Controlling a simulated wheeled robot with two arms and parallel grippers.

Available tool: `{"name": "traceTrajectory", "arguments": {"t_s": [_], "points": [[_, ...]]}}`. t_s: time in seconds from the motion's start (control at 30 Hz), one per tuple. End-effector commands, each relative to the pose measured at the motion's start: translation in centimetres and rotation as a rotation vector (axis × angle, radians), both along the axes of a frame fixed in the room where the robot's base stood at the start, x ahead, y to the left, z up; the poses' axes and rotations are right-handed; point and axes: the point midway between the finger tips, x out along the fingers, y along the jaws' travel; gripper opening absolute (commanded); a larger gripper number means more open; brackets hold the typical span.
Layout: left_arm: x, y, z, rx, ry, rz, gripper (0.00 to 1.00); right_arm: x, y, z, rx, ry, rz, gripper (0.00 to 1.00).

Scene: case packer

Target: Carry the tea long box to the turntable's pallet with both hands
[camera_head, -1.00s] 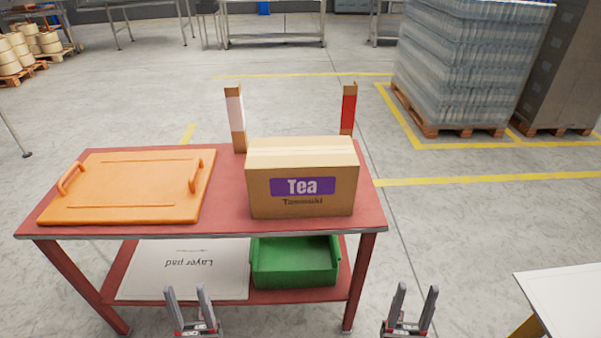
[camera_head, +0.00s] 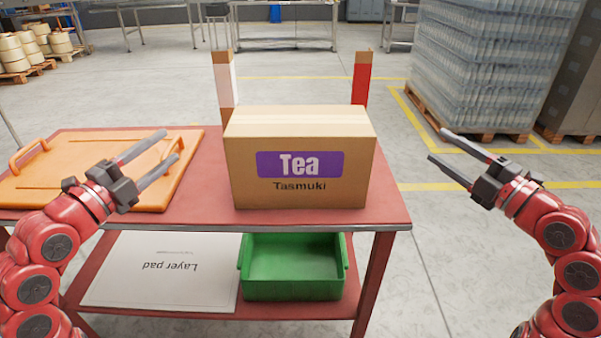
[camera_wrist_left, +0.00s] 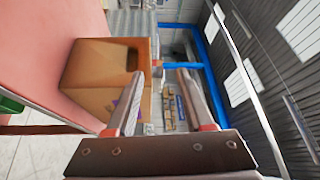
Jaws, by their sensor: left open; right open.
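The tea long box (camera_head: 300,185) is a brown carton with a purple "Tea" label. It stands upright on the right part of the red table's top. My left gripper (camera_head: 172,147) is open and empty to the left of the box, over the orange board. My right gripper (camera_head: 437,146) is open and empty to the right of the box, beyond the table's right edge. Both are apart from the box. In the left wrist view, the box (camera_wrist_left: 95,75) shows beyond the open fingers (camera_wrist_left: 162,75), with a dark hand hole in its side. The turntable and its pallet are not identifiable here.
An orange board (camera_head: 60,185) with handles lies on the red table (camera_head: 215,210), left of the box. Two upright posts, white (camera_head: 223,80) and red (camera_head: 361,78), stand behind the box. A green bin (camera_head: 292,285) and layer pad (camera_head: 165,285) are on the lower shelf.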

Motion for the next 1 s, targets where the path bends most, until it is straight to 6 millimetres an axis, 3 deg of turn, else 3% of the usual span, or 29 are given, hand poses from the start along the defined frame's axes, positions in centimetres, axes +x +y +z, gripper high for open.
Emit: {"name": "traceTrajectory", "arguments": {"t_s": [0.07,0.2,0.57,0.77,1.0], "points": [[-0.8,-0.7,-1.4,0.100,0.016,-0.018,0.53,-1.1,0.8,-1.0,-0.100,-0.003,0.033,0.53],[-1.4,-1.2,-1.9,0.166,0.026,-0.035,0.53,-1.8,1.4,-1.5,-0.166,-0.001,0.057,0.53],[-0.9,-1.5,-1.8,0.161,0.027,-0.035,0.53,-1.4,1.7,-1.5,-0.163,0.000,0.058,0.53],[1.5,-3.0,-1.9,0.162,0.028,-0.038,0.53,0.8,3.5,-1.4,-0.162,0.000,0.060,0.53],[5.7,-5.4,-1.9,0.158,0.029,-0.039,0.53,4.6,6.5,-1.4,-0.161,-0.001,0.060,0.53]]}}
